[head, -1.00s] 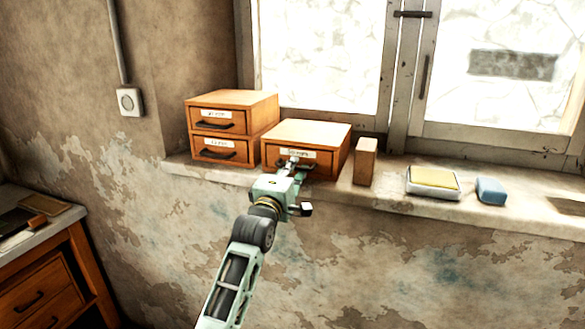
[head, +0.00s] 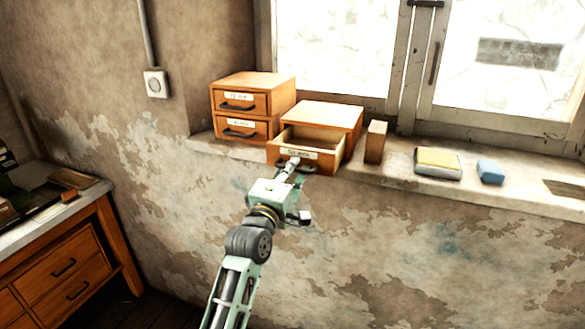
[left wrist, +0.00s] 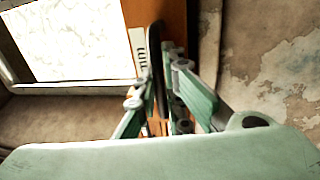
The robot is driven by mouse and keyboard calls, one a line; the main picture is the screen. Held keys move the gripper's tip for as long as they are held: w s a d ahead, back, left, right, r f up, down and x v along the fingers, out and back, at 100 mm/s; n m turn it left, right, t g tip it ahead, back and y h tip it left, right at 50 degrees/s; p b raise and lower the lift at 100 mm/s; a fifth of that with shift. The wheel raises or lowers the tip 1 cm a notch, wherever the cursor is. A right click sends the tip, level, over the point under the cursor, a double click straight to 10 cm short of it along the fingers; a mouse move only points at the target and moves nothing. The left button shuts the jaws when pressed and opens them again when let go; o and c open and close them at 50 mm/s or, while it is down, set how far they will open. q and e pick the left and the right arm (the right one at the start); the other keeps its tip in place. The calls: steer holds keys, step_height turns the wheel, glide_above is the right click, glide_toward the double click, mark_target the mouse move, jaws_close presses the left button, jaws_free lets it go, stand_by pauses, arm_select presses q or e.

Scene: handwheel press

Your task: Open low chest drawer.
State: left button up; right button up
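The low chest (head: 330,117) is a single-drawer wooden box on the window sill. Its drawer (head: 312,154) is pulled out towards me, and its inside shows from above and looks empty. The drawer front carries a white label and a dark handle. My left gripper (head: 299,167) is at this handle, its fingers partly covering it. In the left wrist view the dark handle (left wrist: 156,65) runs between the two fingers (left wrist: 155,100), which are closed around it. My right gripper is not in view.
A taller two-drawer chest (head: 252,103) stands left of the low chest, both drawers shut. A wooden block (head: 376,142), a yellow-topped box (head: 438,163) and a blue block (head: 490,172) stand to the right on the sill (head: 405,185). A workbench (head: 70,240) is at lower left.

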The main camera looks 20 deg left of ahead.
arm_select(q)
steer(key=shift+o, duration=0.8)
steer(key=shift+s, duration=0.1)
steer(key=s+f, duration=0.2)
steer(key=s, duration=0.9)
steer(key=shift+s+a, duration=0.15)
steer(key=shift+s, duration=0.2)
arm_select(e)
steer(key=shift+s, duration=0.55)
arm_select(q)
steer(key=shift+f, duration=0.15)
